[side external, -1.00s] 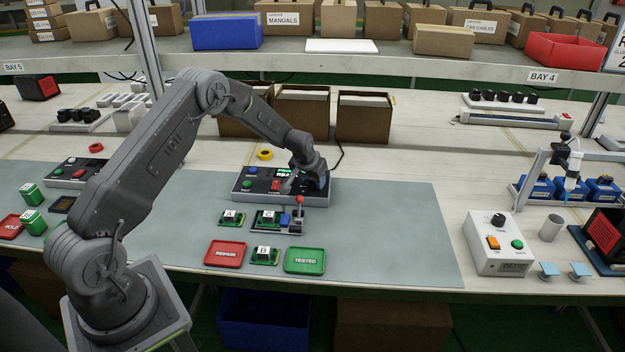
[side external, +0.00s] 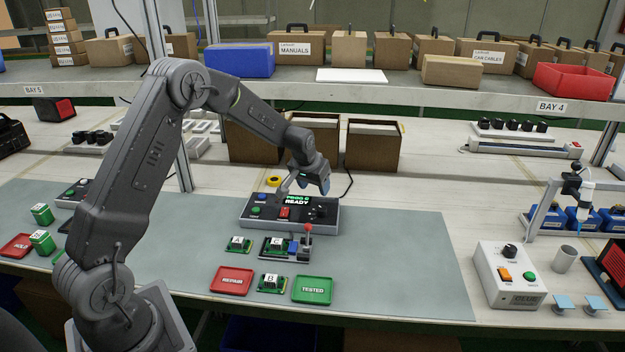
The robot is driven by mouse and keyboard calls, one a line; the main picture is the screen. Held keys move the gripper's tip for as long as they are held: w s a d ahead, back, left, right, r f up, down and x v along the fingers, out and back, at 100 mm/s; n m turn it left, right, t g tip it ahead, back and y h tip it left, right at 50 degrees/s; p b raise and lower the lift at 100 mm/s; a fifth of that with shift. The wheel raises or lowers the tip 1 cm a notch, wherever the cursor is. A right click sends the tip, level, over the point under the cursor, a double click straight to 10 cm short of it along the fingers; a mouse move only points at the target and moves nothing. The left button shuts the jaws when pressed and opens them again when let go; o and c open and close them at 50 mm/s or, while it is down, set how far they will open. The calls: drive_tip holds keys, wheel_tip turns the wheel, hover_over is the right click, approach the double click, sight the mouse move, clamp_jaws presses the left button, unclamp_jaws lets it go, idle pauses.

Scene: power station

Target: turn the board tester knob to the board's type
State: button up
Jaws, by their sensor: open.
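The board tester (side external: 262,222) is a dark box with colored buttons on the mat. Its screen (side external: 297,199) shows green text that seems to read "PROG C READY". The black knob (side external: 320,210) is at the right of its top. My gripper (side external: 305,188) is open and empty, above the back of the tester, apart from the knob. A green board (side external: 278,243), its label apparently "A", sits in the fixture (side external: 300,254) with a red-ball lever. Another board labeled A (side external: 238,244) lies left of it, and a board labeled B (side external: 271,282) lies in front.
The red REPAIR tray (side external: 231,291) and green TESTED tray (side external: 312,299) flank board B. Open brown boxes (side external: 373,148) stand behind the tester. A white control box (side external: 508,285) stands at right. The mat between it and the fixture is clear.

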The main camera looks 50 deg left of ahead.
drive_tip(key=shift+v, duration=1.3)
drive_tip(key=s+d+r+m+t, duration=0.1)
drive_tip(key=s+d+r+m, duration=0.1)
drive_tip(key=s+d+r, duration=1.2)
drive_tip(key=s+d+r+m+h, duration=0.1)
drive_tip(key=s+d, duration=0.1)
drive_tip(key=s, duration=0.6)
drive_tip(key=s+d+r+m, duration=0.1)
drive_tip(key=s+d, duration=0.2)
drive_tip(key=s, duration=0.6)
drive_tip(key=shift+s+d+r+h, duration=0.15)
drive_tip(key=shift+s+h, duration=0.2)
drive_tip(key=shift+h, duration=0.05)
